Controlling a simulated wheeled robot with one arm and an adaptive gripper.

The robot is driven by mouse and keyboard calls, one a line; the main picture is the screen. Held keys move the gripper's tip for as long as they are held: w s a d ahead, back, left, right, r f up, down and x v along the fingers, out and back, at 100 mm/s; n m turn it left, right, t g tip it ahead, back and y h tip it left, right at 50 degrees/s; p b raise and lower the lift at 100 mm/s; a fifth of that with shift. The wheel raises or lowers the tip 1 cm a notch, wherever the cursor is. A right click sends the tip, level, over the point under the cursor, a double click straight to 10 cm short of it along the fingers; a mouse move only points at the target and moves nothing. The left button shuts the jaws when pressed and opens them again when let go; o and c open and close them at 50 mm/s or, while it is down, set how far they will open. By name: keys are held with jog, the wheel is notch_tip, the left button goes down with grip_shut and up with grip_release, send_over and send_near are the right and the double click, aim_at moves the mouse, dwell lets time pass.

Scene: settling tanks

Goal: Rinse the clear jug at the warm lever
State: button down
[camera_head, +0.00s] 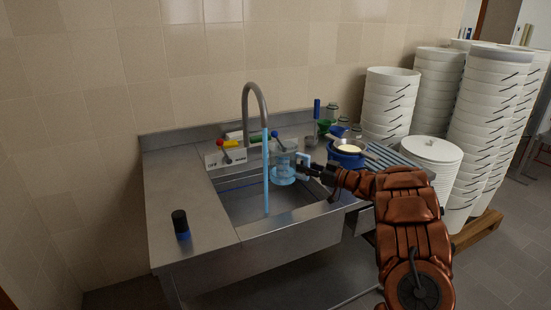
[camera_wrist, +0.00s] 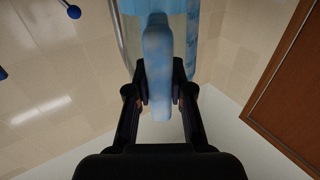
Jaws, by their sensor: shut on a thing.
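The clear jug (camera_head: 283,174), tinted pale blue, is held over the sink basin (camera_head: 248,208). My gripper (camera_head: 308,169) is shut on its handle from the right; the blue handle (camera_wrist: 157,75) is between the fingers in the wrist view. A blue water stream (camera_head: 266,185) runs from the curved tap (camera_head: 247,100) down into the basin. It passes at the jug's left side; I cannot tell whether it enters the jug. A red-and-yellow lever (camera_head: 226,143) is left of the tap. A blue-knobbed lever (camera_head: 279,141) is right of it. Which is warm is not clear.
A dark bottle (camera_head: 181,224) stands on the left counter. A blue bowl (camera_head: 346,156) and other small items are on the right side. Tall stacks of white buckets (camera_head: 390,105) stand beyond. The left counter is otherwise clear.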

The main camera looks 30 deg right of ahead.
jog(key=shift+r, duration=0.1)
jog(key=s+r+p, duration=0.1)
jog(key=s+r, duration=0.2)
jog(key=s, duration=0.2)
jog(key=shift+d+r, duration=0.15)
jog(key=shift+r, duration=0.25)
dwell(0.3)
dwell(0.6)
